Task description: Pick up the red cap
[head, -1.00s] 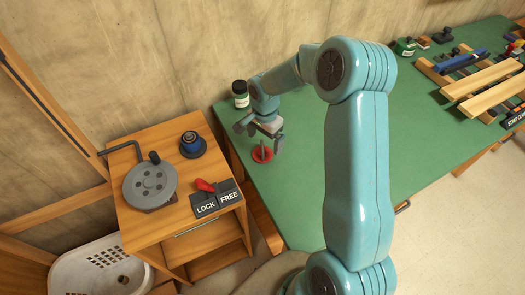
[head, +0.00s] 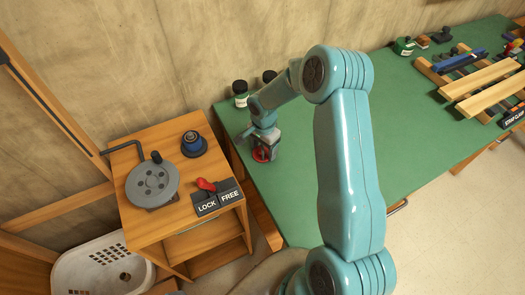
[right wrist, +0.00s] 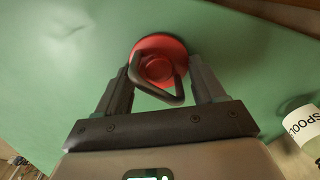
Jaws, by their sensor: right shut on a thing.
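The red cap (head: 261,155) is on the green bench top near its left end, mostly hidden by my right gripper (head: 263,143) in the head view. In the right wrist view the red cap (right wrist: 152,45) is a round red disc with a raised ring, and a dark loop handle stands over it. My right gripper (right wrist: 160,72) is shut on the cap, with one finger at each side of the handle. The cap appears to be still at the bench top. My left gripper is not in view.
A labelled jar (head: 240,94) and a second dark jar (head: 269,76) stand behind the gripper by the wall. A wooden cabinet with a grey wheel (head: 152,184), a blue knob (head: 193,144) and a red lever (head: 206,185) is at left. The bench middle (head: 405,125) is clear.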

